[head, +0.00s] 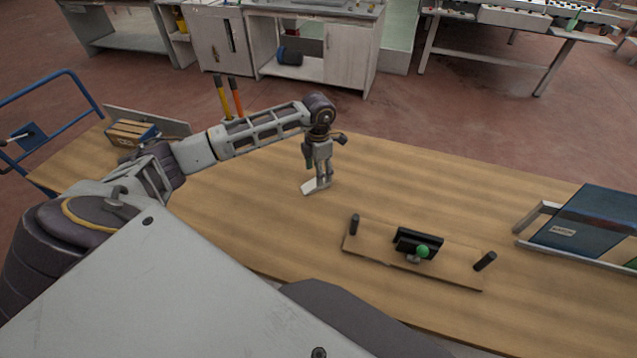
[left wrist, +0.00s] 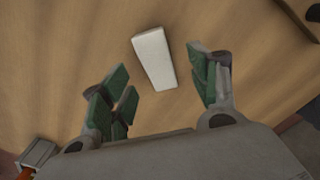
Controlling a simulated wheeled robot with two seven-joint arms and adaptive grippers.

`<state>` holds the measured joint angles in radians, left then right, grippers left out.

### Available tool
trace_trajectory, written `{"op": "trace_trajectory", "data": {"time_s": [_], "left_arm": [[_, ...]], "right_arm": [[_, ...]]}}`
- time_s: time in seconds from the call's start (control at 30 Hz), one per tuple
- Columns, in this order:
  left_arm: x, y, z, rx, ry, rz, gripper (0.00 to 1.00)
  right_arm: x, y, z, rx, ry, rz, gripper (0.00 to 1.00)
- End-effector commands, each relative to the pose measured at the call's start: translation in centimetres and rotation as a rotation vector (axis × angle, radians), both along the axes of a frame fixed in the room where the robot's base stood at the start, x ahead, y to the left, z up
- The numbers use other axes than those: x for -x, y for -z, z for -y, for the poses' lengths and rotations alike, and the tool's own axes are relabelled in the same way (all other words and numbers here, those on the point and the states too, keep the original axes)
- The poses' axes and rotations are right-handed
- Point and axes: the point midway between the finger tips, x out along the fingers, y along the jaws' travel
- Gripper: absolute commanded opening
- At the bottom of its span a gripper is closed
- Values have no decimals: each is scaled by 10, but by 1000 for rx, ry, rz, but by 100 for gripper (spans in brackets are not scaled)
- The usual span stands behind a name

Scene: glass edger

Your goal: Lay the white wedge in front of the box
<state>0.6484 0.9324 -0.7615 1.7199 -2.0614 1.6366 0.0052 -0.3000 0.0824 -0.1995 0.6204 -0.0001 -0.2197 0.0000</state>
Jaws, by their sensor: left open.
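The white wedge (head: 309,187) lies on the wooden table, below my left gripper (head: 322,182). In the left wrist view the white wedge (left wrist: 154,58) lies ahead of the open green-padded fingers, in line with the gap between them (left wrist: 158,78). The fingers do not close on it; whether they touch it cannot be told. A blue box (head: 595,222) with a small label sits at the table's right side, far from the wedge. My right gripper is not in view.
A wooden board (head: 455,272) with black posts and a small black device (head: 417,243) with a green knob lies between wedge and blue box. Metal rails flank the blue box. Brown cartons (head: 130,133) and two upright tools (head: 229,98) stand at the left. The table's back middle is clear.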

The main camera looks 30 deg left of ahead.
Motion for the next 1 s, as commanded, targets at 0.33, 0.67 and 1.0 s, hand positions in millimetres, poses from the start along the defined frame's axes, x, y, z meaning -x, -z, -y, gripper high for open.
{"op": "trace_trajectory", "data": {"time_s": [0.33,0.67,1.0], "left_arm": [[0,1,0,0,0,0,61],[-4,28,-1,0,-1,-4,61],[-5,52,-2,0,0,0,61]], "right_arm": [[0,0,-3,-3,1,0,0],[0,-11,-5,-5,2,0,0],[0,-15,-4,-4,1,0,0]]}}
